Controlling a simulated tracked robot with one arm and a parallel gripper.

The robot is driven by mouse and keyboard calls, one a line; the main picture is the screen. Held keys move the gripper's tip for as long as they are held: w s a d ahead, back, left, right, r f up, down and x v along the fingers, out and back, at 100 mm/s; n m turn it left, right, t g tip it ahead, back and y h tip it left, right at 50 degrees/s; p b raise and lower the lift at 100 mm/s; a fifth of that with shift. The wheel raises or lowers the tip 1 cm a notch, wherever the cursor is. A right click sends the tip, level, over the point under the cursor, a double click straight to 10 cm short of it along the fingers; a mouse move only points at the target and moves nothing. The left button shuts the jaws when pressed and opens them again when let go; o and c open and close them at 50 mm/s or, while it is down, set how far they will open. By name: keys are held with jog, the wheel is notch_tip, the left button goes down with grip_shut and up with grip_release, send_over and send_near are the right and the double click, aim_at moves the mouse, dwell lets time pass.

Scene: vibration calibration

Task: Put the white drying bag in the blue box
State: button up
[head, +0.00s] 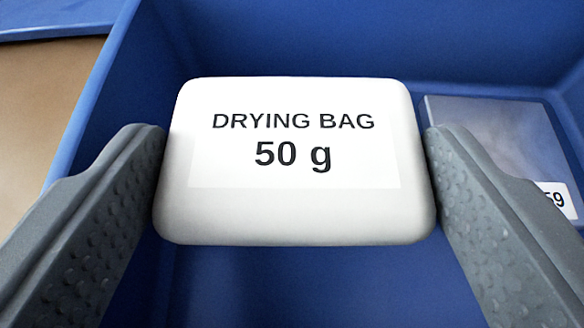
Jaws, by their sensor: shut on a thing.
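The white drying bag (295,215) is in the middle of the head view, with "DRYING BAG 50 g" printed on its label. My gripper (294,165) is shut on it, with one grey textured finger at its left side and one at its right side. The blue box (215,285) is below and around the bag, with its walls at the left and the back. The bag is over the inside of the box. I cannot tell how far it is above the floor of the box, and it hides part of that floor.
A flat, greyish translucent item (505,140) with a white label ending in "59" lies in the box at the right, partly behind my right finger. A brown surface (40,110) shows outside the box at the left. Another blue edge (60,18) is at the top left.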

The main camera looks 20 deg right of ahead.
jog(key=shift+f, duration=0.15)
jog(key=o, duration=1)
jog(key=shift+c, duration=0.2)
jog(key=shift+r, duration=0.35)
jog(key=v, duration=1.2)
jog(key=shift+r, duration=0.35)
